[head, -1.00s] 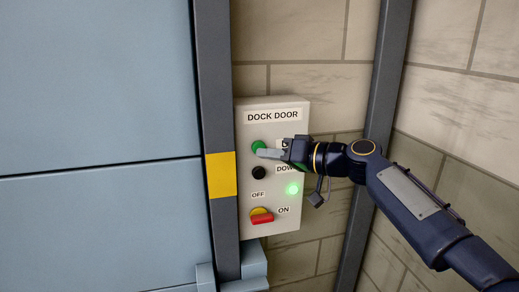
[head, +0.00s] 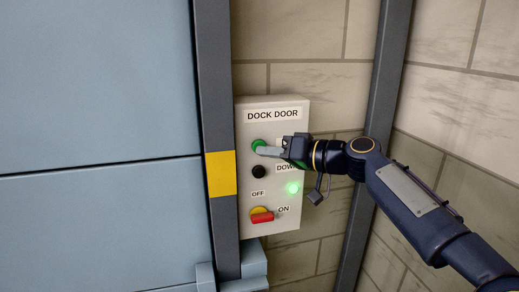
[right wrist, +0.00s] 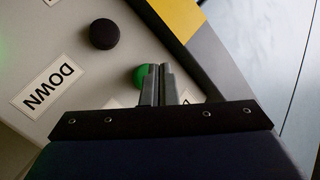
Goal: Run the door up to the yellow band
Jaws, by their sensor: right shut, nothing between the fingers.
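The pale blue door (head: 95,90) fills the left of the head view, with a dark seam across it. The yellow band (head: 221,174) is on the dark post beside it; the door seam meets the post near the band's top. The DOCK DOOR panel (head: 272,222) holds a green button (head: 258,143), a black DOWN button (head: 259,171) and a lit green lamp (head: 292,188). My right gripper (head: 258,151) is shut and empty, fingertips at the green button and covering part of it. In the right wrist view the fingertips (right wrist: 159,70) overlap the button (right wrist: 140,75). Pressing depth cannot be told.
A red and yellow switch (head: 262,216) sits low on the panel, between OFF and ON labels. A second dark post (head: 385,70) stands right of the panel, before a block wall (head: 455,100). Pale blue blocks (head: 253,262) stand below the panel.

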